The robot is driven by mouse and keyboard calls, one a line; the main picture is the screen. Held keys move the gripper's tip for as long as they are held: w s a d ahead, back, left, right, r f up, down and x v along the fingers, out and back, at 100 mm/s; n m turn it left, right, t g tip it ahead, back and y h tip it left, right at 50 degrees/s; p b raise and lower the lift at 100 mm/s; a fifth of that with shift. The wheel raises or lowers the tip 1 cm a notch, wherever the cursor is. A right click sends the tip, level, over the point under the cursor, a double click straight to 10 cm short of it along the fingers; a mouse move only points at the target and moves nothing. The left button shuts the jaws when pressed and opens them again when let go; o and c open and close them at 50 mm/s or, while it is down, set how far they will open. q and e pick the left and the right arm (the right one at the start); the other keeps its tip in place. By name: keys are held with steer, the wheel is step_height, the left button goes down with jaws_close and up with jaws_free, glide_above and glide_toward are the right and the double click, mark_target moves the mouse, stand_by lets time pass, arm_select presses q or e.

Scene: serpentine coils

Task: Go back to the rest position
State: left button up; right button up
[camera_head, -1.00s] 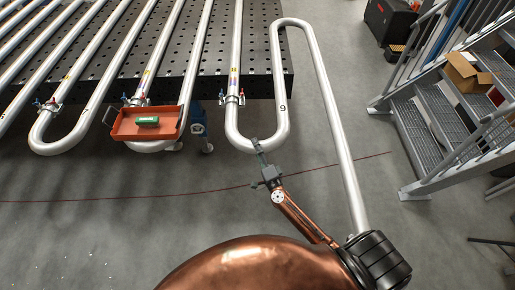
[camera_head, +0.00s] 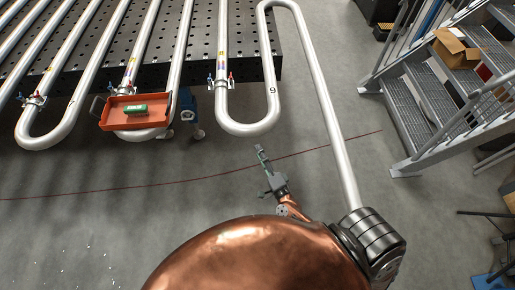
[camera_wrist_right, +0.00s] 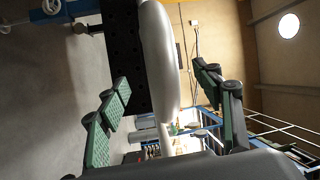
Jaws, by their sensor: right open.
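My right gripper (camera_head: 262,152) is in the middle of the head view, below the U-bend of the coil marked 9 (camera_head: 248,128). It points up toward the bend with clear floor between them in the picture. In the right wrist view its two green-padded fingers (camera_wrist_right: 160,78) are spread wide, with nothing held. A silver pipe (camera_wrist_right: 165,60) shows beyond and between the fingers there. My left gripper is not in view.
A dark perforated table (camera_head: 200,65) carries several silver coils. A red tray (camera_head: 112,112) with a green item (camera_head: 135,109) sits by the bends at left. Metal stairs (camera_head: 420,110) with a cardboard box (camera_head: 455,48) stand at right. The floor (camera_head: 120,220) in front is mostly clear.

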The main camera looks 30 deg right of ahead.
stand_by(0.5)
steer(key=s+d+f+n+g+y, duration=0.1)
steer(key=s+f+n+g, duration=0.25)
steer(key=f, duration=0.75)
steer(key=s+f+n+g, duration=0.2)
steer(key=s+f+n, duration=0.25)
steer(key=f, duration=0.65)
steer(key=s+d+f+n+g+y, duration=0.1)
steer(key=s+f+n+g, duration=0.3)
steer(key=f, duration=0.7)
steer(key=s+f+n+g, duration=0.2)
steer(key=s+f, duration=0.4)
steer(key=s, duration=0.5)
steer(key=s+f+n+g, duration=0.2)
steer(key=s+f+g, duration=0.2)
steer(key=s+f, duration=0.3)
steer(key=s+f+n+g, duration=0.2)
steer(key=s+f, duration=0.4)
steer(key=s, duration=1)
steer(key=shift+d+f+n+g+h, duration=0.3)
steer(key=shift+f+n+g+h, duration=0.1)
steer(key=shift+g, duration=0.15)
